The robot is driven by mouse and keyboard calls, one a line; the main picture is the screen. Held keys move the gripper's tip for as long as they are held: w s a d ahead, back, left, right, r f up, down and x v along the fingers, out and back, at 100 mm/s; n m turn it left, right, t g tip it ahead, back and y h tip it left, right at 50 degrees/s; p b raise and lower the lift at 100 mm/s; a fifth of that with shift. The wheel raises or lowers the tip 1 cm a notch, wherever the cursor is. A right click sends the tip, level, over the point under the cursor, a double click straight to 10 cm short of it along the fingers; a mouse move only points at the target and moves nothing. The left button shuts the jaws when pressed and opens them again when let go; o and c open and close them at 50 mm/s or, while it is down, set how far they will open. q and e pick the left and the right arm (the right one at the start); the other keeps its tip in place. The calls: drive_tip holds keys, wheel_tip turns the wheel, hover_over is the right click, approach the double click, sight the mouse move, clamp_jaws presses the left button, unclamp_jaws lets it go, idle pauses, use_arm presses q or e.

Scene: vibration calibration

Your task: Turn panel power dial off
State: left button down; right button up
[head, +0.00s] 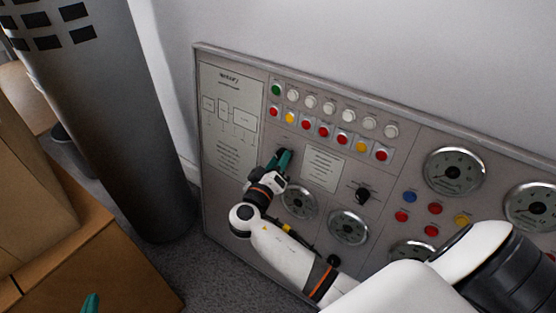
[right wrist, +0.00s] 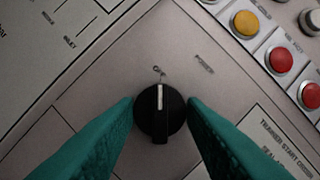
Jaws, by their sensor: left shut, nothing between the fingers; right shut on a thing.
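The grey control panel (head: 232,75) leans against the wall. Its black power dial (right wrist: 160,112) sits between the teal fingers of my right gripper (right wrist: 160,116), which is shut on it with one finger at each side. The dial's white pointer line points up in the right wrist view, near a small printed mark, with the word "POWER" to its upper right. In the head view my right gripper (head: 284,158) reaches the panel's left part and mostly hides the dial. Only a teal tip of my left gripper (head: 90,303) shows at the bottom left, shut and empty, away from the panel.
Rows of coloured buttons (head: 324,128) lie above the dial. Another black knob (head: 362,194) and several round gauges (head: 454,171) are to the right. A grey cylinder (head: 110,120) and cardboard boxes (head: 80,265) stand at the left. Grey floor lies between boxes and panel.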

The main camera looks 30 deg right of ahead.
use_arm(q)
drive_tip(key=shift+f, duration=0.1)
use_arm(e)
drive_tip(key=o, duration=1)
drive_tip(key=shift+a, duration=0.1)
use_arm(q)
drive_tip(key=s+f+g, duration=0.1)
drive_tip(key=s+a+f+g+p, duration=0.1)
drive_tip(key=s+f+g, duration=0.1)
drive_tip(key=shift+a+f+y, duration=0.2)
drive_tip(key=shift+y, duration=0.2)
use_arm(e)
drive_tip(key=v, duration=1.2)
